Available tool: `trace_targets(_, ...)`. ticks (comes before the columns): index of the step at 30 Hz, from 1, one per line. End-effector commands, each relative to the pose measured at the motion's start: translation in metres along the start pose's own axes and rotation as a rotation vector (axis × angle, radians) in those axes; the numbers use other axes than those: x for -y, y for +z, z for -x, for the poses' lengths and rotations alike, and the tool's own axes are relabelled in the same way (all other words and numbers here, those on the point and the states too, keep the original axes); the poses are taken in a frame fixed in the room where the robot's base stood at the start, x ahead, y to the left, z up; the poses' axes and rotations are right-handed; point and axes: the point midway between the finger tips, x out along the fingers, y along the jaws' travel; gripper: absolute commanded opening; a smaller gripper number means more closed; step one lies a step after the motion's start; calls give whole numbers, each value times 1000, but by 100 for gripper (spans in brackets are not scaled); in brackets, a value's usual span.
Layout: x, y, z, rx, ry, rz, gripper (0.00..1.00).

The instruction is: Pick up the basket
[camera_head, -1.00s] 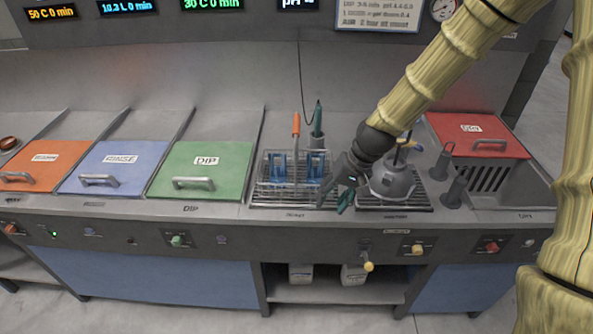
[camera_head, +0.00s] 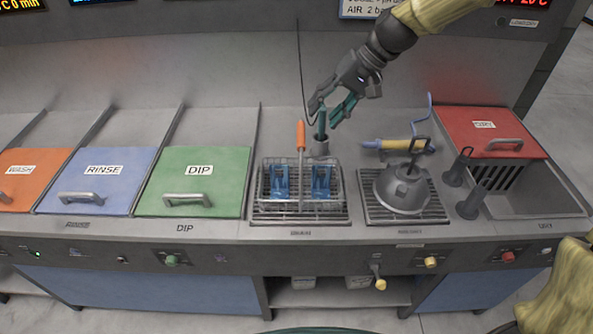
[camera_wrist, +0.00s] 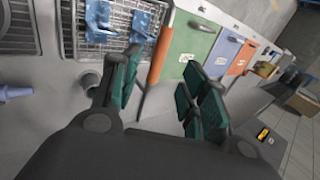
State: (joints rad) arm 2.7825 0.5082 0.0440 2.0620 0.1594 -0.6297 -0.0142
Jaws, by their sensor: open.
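The basket (camera_head: 301,188) is a wire mesh basket with an upright orange handle (camera_head: 301,136) and blue parts inside. It sits on a slatted grate in the counter. In the wrist view the basket (camera_wrist: 122,12) is at the upper left, and its orange handle (camera_wrist: 162,48) shows in the gap between my fingers. My gripper (camera_head: 333,108) is open and empty, above and to the right of the handle top in the head view, apart from it. Its green-padded fingers (camera_wrist: 163,78) are spread on both sides of the handle's line in the wrist view.
A grey dome-shaped vessel (camera_head: 402,188) stands on the grate to the right. Green (camera_head: 200,165), blue and orange lids lie left.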

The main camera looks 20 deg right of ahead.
Motion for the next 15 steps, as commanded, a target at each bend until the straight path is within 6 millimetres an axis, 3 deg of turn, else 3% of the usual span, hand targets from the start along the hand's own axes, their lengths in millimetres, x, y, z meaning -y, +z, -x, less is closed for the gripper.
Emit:
trace_targets(5, 0, 0, -6, 0, -2, -1, 44)
trace_targets(15, -3, 0, -42, -2, -1, -6, 44)
